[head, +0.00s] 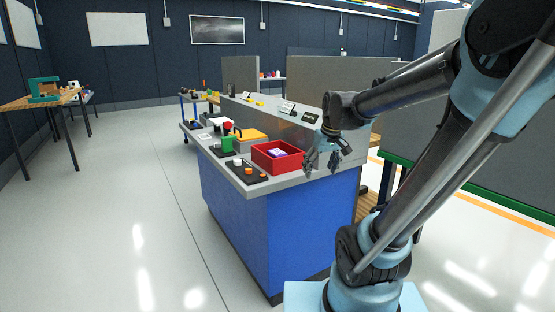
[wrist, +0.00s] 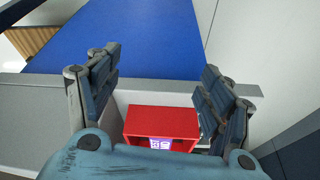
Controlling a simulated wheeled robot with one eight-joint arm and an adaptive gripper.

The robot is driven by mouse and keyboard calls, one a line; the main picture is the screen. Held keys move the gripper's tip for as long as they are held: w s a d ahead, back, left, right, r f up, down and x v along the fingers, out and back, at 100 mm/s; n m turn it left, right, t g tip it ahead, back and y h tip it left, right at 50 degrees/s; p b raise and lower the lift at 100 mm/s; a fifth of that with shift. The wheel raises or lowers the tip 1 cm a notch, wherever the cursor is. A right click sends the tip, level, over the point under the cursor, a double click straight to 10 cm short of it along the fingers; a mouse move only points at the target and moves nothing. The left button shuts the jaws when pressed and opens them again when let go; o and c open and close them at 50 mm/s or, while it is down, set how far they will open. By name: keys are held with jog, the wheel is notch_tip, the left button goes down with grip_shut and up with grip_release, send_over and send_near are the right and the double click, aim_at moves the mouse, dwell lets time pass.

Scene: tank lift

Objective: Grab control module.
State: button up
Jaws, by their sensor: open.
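A small white and purple item with a screen-like face, perhaps the control module (head: 277,153), lies inside a red bin (head: 290,164) on the grey top of a blue counter. In the wrist view the item (wrist: 160,145) shows at the bottom, partly cut off by my gripper's body, inside the red bin (wrist: 163,116). My gripper (head: 322,167) is open and empty, just right of the bin, near the counter's right edge. In the wrist view its two spread fingers (wrist: 160,85) frame the bin's wall and the counter edge.
The blue counter (head: 300,225) also holds a black plate with orange knobs (head: 247,171), a green block (head: 227,145) and a yellow box (head: 250,136). A raised grey ledge (head: 270,117) runs behind the bin.

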jog(key=w+a+r+n+y, duration=0.1)
jog(key=w+a+r+n, duration=0.15)
jog(key=w+a, duration=0.7)
send_over(277, 152)
jog(key=s+d, duration=0.2)
jog(key=shift+w+a+r, duration=0.1)
jog(key=shift+a, duration=0.15)
jog(key=x, duration=0.4)
jog(key=shift+w+a, duration=0.15)
jog(key=shift+w, duration=0.1)
jog(key=shift+w+f, duration=0.1)
jog(key=shift+f, duration=0.35)
jog(key=shift+f, duration=0.25)
jog(key=c, duration=1.3)
